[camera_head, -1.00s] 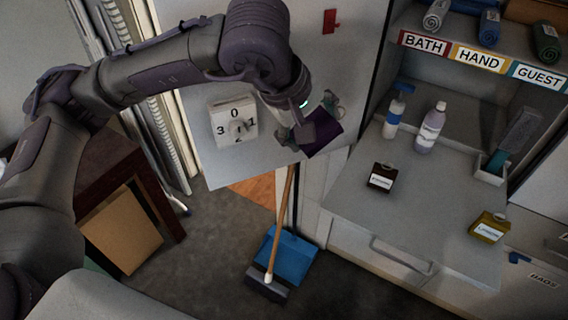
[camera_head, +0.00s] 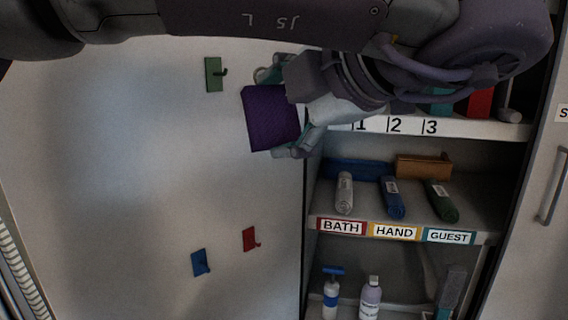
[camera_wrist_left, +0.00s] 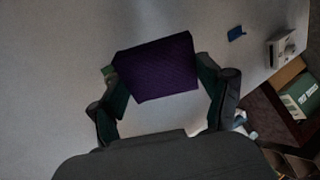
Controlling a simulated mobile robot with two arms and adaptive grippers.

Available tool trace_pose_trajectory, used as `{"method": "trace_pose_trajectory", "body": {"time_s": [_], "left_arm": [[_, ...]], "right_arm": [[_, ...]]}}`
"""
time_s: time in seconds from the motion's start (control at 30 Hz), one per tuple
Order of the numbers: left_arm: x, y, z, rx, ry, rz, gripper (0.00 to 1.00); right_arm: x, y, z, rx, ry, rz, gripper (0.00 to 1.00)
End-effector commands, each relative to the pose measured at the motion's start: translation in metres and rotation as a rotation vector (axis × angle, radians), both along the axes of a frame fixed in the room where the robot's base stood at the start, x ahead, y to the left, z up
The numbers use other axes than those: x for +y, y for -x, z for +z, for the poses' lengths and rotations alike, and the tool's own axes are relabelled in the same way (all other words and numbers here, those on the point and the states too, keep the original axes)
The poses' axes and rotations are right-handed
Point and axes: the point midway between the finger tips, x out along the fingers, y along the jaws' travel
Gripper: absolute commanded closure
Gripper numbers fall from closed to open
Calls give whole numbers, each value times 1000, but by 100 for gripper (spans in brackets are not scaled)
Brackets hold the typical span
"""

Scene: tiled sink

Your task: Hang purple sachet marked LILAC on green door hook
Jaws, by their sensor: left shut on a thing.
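The purple sachet (camera_head: 268,118) is held at the door, up and to the right in the head view. My left gripper (camera_head: 278,108) is shut on it, with a finger above and a finger below. The sachet also shows in the left wrist view (camera_wrist_left: 158,68) between the two fingers (camera_wrist_left: 160,95). No lettering is readable on its visible side. The green door hook (camera_head: 213,74) is on the door, a little left of and above the sachet, with a gap between them in the picture. In the wrist view a bit of green (camera_wrist_left: 108,72) shows at the sachet's left edge.
A red hook (camera_head: 250,239) and a blue hook (camera_head: 200,262) are lower on the door (camera_head: 110,170). Open shelves right of the door hold rolled towels (camera_head: 393,198) and bottles (camera_head: 369,300). The door surface left of the green hook is bare.

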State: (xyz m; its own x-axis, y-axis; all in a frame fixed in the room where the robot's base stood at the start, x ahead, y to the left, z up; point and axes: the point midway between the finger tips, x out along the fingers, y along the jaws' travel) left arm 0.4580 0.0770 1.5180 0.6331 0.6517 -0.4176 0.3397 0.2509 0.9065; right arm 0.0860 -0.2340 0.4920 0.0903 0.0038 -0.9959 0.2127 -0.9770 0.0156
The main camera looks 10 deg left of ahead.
Motion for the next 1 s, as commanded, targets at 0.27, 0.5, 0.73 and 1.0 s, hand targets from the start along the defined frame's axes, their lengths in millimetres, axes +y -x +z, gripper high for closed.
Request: {"method": "trace_pose_trajectory", "body": {"time_s": [0.27,0.5,0.73,1.0], "left_arm": [[4,2,13,-10,-11,35,60],[15,-6,11,-10,-10,35,60],[26,-15,10,-10,-10,33,60],[39,-24,8,-9,-11,33,60]], "right_arm": [[0,0,1,1,0,0,60],[-1,1,-1,1,1,1,60],[-1,1,-2,2,1,0,60],[-1,1,-3,2,1,0,60]]}}
